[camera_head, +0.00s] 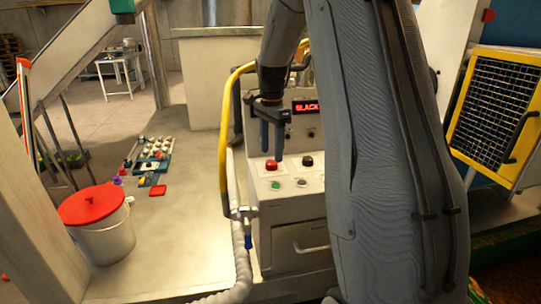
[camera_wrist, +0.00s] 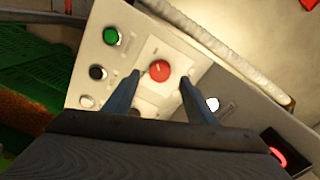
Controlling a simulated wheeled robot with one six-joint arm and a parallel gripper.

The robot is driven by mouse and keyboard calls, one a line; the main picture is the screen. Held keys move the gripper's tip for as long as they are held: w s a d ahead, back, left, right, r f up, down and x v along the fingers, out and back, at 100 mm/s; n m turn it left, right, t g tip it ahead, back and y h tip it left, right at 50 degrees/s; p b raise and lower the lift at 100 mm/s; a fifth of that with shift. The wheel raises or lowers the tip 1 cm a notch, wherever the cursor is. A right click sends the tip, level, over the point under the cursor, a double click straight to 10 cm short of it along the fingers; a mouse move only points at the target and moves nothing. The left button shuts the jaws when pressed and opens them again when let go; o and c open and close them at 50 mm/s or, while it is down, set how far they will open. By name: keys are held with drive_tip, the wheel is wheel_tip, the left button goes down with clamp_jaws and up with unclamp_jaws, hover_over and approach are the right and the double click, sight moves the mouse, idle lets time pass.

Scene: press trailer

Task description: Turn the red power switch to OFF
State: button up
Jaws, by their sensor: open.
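The red power switch (camera_head: 271,165) is a round knob on a pale plate on top of the white control box (camera_head: 295,235). In the wrist view the red switch (camera_wrist: 160,71) lies ahead of and between my two fingertips, with clear space on both sides. My gripper (camera_head: 272,158) points down over the panel, its blue-grey fingers (camera_wrist: 160,82) spread apart. Nothing is held between them. I cannot tell the exact height of the fingertips above the knob. The switch's label is too small to read.
A black knob (camera_head: 307,161) sits right of the red one, with a green button (camera_head: 275,185) in front. A red-lit display (camera_head: 305,107) stands behind. A white bucket (camera_head: 105,240) with red lid stands left.

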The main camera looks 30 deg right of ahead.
sight(271, 163)
drive_tip(key=shift+f+p, duration=0.55)
drive_tip(key=shift+f, duration=1.3)
drive_tip(key=c, duration=1)
drive_tip(key=shift+c, duration=0.2)
